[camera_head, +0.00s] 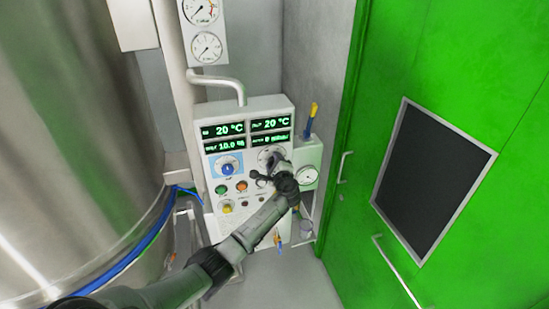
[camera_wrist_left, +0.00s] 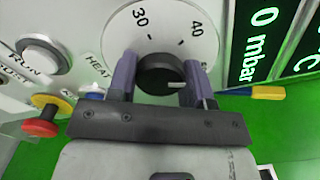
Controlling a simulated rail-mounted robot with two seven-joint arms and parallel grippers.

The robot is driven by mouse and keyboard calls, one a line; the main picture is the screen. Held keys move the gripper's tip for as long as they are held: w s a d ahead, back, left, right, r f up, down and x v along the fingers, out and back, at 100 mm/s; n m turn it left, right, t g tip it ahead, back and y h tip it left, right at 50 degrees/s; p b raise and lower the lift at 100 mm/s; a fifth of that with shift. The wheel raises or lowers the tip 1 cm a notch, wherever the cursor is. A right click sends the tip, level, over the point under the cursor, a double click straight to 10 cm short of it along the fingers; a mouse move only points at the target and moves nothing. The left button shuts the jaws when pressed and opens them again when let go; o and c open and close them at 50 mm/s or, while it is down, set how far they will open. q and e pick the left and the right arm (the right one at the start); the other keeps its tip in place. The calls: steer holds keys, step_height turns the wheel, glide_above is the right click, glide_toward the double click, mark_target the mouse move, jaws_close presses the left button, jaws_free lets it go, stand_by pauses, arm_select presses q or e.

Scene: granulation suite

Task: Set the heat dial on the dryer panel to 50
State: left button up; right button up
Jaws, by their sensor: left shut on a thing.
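The dryer panel (camera_head: 249,109) is a white box on the wall with green readouts in the head view. The heat dial (camera_head: 265,154) is its right-hand dial, partly hidden by my left gripper (camera_head: 274,166). In the left wrist view, my left gripper (camera_wrist_left: 160,88) is shut on the dial's black knob (camera_wrist_left: 158,70), one finger on each side. The white scale (camera_wrist_left: 165,20) shows 30 and 40, and a further number is partly hidden by the right finger. The knob's white mark points right, toward that finger. My right gripper is not in view.
A blue dial (camera_head: 227,167) and several buttons sit left of and below the heat dial. A red-and-yellow button (camera_wrist_left: 42,122) is close to my left gripper. A steel vessel (camera_head: 75,140) stands left and a green door (camera_head: 440,70) right.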

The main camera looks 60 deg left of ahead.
arm_select(q)
steer(key=shift+m+p, duration=0.55)
steer(key=shift+m, duration=0.35)
steer(key=o, duration=0.9)
steer(key=shift+d, duration=0.15)
steer(key=shift+b+v, duration=1.25)
steer(key=shift+v, duration=5.6)
